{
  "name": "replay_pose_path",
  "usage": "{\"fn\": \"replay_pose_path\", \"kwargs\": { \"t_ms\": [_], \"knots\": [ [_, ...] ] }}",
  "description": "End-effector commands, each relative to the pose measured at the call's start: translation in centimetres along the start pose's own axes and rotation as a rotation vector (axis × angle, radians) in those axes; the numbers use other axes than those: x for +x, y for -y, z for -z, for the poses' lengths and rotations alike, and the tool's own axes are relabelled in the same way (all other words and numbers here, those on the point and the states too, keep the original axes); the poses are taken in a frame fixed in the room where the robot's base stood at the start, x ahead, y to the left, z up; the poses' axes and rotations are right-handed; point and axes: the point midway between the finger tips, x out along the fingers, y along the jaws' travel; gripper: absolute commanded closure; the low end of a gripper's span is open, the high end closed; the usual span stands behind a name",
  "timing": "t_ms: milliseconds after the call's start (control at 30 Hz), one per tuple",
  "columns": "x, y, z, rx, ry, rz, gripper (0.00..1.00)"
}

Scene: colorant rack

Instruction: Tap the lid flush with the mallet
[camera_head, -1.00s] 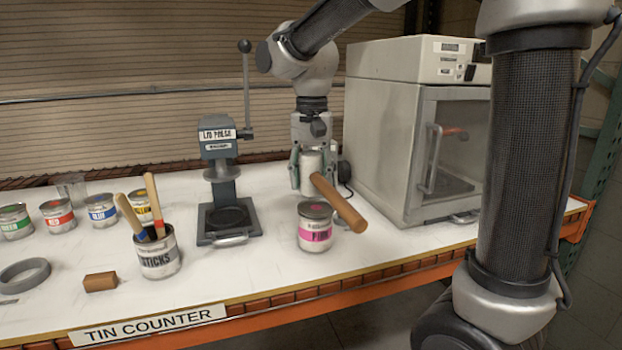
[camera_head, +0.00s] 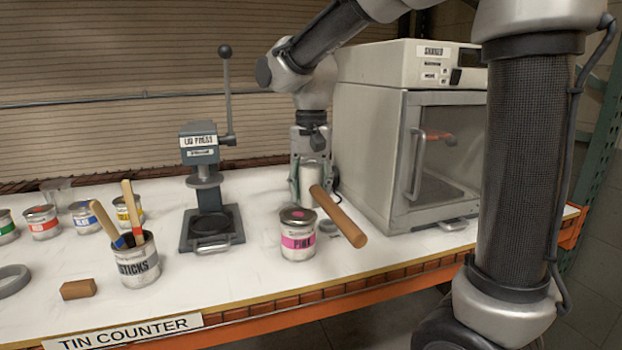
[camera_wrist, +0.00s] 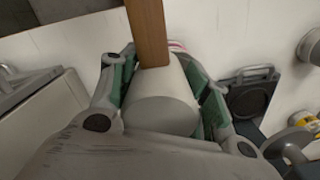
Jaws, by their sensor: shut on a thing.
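The mallet has a pale cylindrical head (camera_head: 310,180) and a brown handle (camera_head: 338,216). My gripper (camera_head: 308,184) is shut on the mallet head, and the handle points toward the front right. In the wrist view the head (camera_wrist: 162,112) sits between my gripper's fingers (camera_wrist: 165,95), with the handle (camera_wrist: 147,32) running up the picture. The pink-labelled tin (camera_head: 298,243) stands upright on the counter, in front of and slightly left of the mallet head. Its dark lid (camera_head: 298,215) has a pink dot. I cannot tell whether the lid is flush. The mallet hides most of the tin in the wrist view.
The lid press (camera_head: 208,215) stands left of the tin, and a large glass-doored cabinet (camera_head: 370,150) stands right of my gripper. A sticks tin (camera_head: 138,265), a brown block (camera_head: 78,289), a grey ring (camera_head: 12,282) and several paint tins (camera_head: 82,217) are at the left. The counter's front edge is near the tin.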

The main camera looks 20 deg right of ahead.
Motion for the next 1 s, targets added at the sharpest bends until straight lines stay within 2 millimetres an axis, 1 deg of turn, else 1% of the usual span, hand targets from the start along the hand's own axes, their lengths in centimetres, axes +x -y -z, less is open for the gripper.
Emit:
{"fn": "replay_pose_path", "kwargs": {
  "t_ms": [100, 200, 567, 667, 833, 867, 1000],
  "knots": [
    [0.8, 0.0, 0.0, 0.0, 0.001, -0.001, 0.81],
    [1.2, 0.0, 0.0, 0.0, -0.001, 0.0, 0.81],
    [1.4, 0.0, 0.0, 0.0, -0.001, 0.001, 0.81],
    [2.1, -0.1, 0.0, 0.0, 0.001, -0.002, 0.81],
    [4.5, -0.1, 0.0, 0.0, 0.002, -0.002, 0.81],
    [4.7, -0.1, 0.1, 0.0, 0.001, -0.001, 0.86],
    [4.5, 0.0, 0.1, 0.0, -0.001, 0.001, 0.86]
  ]
}}
